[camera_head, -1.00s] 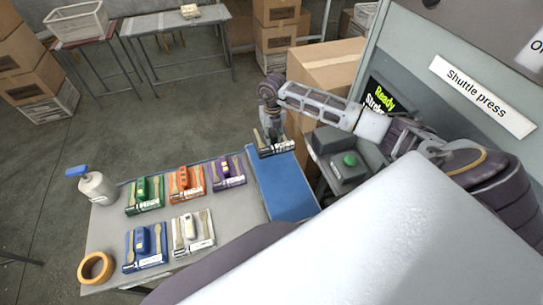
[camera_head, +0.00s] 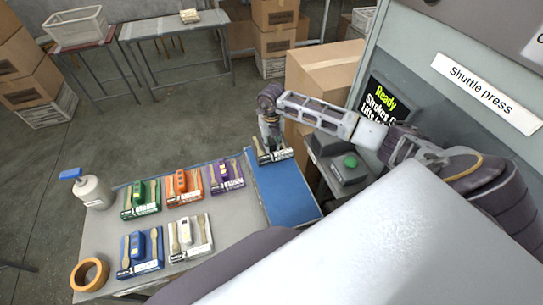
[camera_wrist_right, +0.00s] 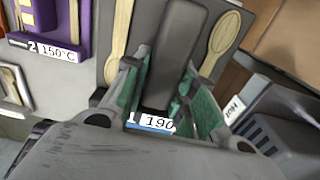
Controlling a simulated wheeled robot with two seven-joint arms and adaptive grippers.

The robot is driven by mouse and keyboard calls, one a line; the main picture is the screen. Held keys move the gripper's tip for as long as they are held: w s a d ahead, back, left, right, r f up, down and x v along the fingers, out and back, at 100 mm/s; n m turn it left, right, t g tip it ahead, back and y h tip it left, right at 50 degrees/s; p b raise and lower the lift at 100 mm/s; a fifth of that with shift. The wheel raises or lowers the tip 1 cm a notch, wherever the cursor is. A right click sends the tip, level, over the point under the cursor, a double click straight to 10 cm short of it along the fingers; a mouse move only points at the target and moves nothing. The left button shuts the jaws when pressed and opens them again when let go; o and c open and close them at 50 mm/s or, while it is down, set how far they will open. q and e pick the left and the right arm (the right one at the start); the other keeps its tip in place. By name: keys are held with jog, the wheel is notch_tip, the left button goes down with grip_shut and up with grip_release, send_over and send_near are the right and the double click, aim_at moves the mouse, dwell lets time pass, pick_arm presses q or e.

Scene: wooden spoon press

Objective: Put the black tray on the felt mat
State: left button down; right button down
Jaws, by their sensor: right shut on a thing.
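The black tray (camera_head: 278,156) is in my right gripper (camera_head: 268,143) at the far end of the blue felt mat (camera_head: 287,193). In the right wrist view, the gripper's green-padded fingers (camera_wrist_right: 166,82) close around the tray's dark upright block (camera_wrist_right: 174,45). A wooden spoon (camera_wrist_right: 221,38) lies on each side of the block, and a label reads 190. I cannot tell whether the tray touches the mat or hangs just above it. The near part of the mat is bare. My left gripper is not in view.
Several coloured trays, including purple (camera_head: 227,176), orange (camera_head: 186,187) and white (camera_head: 190,238), stand left of the mat. A green-button box (camera_head: 350,164) and the press screen (camera_head: 385,105) are close right.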

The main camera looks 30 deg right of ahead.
jog(key=shift+f+b, duration=0.65)
jog(key=shift+f, duration=0.75)
jog(key=shift+f+b, duration=1.2)
jog(key=shift+f, duration=0.65)
jog(key=shift+f, duration=0.1)
jog(key=c, duration=1.5)
grip_release()
jog(key=o, duration=0.3)
jog(key=shift+o, duration=0.2)
